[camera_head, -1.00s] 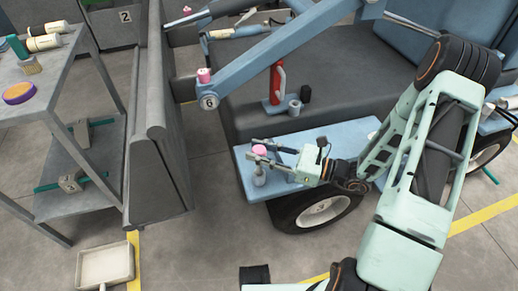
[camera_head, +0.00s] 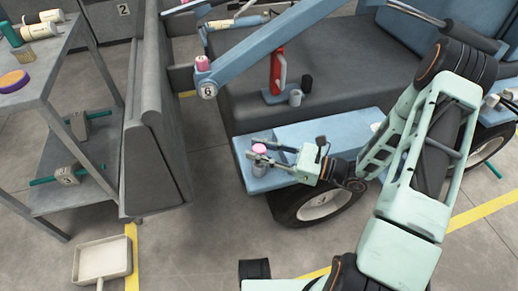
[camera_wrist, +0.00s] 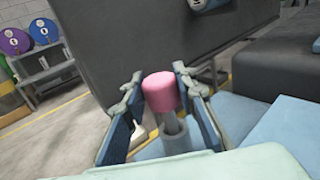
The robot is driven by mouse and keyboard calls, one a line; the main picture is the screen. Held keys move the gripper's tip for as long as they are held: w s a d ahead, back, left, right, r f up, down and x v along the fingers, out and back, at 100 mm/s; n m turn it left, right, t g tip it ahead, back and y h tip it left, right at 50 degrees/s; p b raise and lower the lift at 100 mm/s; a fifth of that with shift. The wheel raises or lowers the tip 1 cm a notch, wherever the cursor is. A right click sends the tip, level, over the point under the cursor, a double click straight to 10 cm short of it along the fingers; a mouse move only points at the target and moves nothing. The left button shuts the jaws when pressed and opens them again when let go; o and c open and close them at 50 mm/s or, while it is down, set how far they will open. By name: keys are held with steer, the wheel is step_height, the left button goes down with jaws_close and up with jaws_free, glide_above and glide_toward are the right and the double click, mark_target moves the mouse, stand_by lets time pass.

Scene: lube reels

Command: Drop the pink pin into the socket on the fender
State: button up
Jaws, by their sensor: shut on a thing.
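My gripper (camera_head: 257,155) is shut on the pink pin (camera_head: 260,149) above the blue fender (camera_head: 350,128). In the wrist view, the pin's pink head (camera_wrist: 161,91) sits between the two fingers, with its grey shaft (camera_wrist: 169,122) pointing down. The grey socket (camera_head: 259,169) stands on the fender directly below the pin. It also shows in the wrist view (camera_wrist: 177,143), where the shaft's lower end lines up with its mouth. I cannot tell whether the tip is inside the socket.
A blue arm marked 6 (camera_head: 207,91) carries another pink-topped pin (camera_head: 202,63) above the fender. A red-handled part (camera_head: 276,72) stands behind. A grey shelf cart (camera_head: 55,100) is at the left, and a tray (camera_head: 102,261) lies on the floor.

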steer(key=o, duration=1.2)
steer(key=shift+o, duration=0.2)
steer(key=v, duration=1.2)
